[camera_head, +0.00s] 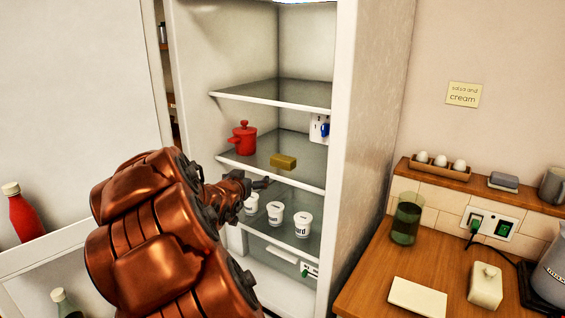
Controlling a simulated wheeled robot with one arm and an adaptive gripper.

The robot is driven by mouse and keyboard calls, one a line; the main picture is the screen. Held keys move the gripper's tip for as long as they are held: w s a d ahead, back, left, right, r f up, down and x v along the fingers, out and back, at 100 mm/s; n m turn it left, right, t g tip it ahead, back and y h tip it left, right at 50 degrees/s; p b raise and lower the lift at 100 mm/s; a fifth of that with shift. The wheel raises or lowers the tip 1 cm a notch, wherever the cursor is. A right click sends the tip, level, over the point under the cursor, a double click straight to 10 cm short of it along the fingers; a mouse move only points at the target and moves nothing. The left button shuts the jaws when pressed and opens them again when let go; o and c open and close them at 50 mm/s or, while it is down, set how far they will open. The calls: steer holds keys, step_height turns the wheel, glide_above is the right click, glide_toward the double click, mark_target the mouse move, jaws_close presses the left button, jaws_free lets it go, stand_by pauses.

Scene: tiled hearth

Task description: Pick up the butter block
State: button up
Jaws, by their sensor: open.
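The butter block (284,162) is a small golden-yellow block. It lies on the middle shelf (305,177) of the open fridge, near the shelf's front edge. My gripper (265,183) is open and empty, in front of the fridge shelves. In the picture it shows just below and to the left of the butter block, apart from it. My copper-coloured arm covers the lower left of the fridge.
A red lidded pot (243,139) stands left of the butter on the same shelf. Several white tubs (276,214) stand on the shelf below. The open fridge door (75,100) is at left, and a wooden counter (375,285) with a green glass (407,220) is at right.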

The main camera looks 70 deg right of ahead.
mark_target(282, 157)
steer(key=s+d+g, duration=0.1)
steer(key=s, duration=0.1)
steer(key=s+d+r+m+g+h, duration=0.1)
steer(key=s+d, duration=0.1)
steer(key=s+d+r+g+h, duration=0.1)
steer(key=s+d, duration=0.1)
steer(key=shift+s+r+m, duration=0.15)
steer(key=shift+r+m, duration=0.05)
steer(key=shift+m, duration=0.2)
steer(key=shift+d+r+p, duration=0.2)
steer(key=shift+d+p, duration=1.3)
steer(key=shift+d, duration=1.7)
steer(key=shift+w+d+f, duration=0.15)
steer(key=shift+w+d, duration=0.05)
steer(key=shift+d, duration=0.3)
steer(key=c, duration=1.1)
steer(key=shift+o, duration=0.2)
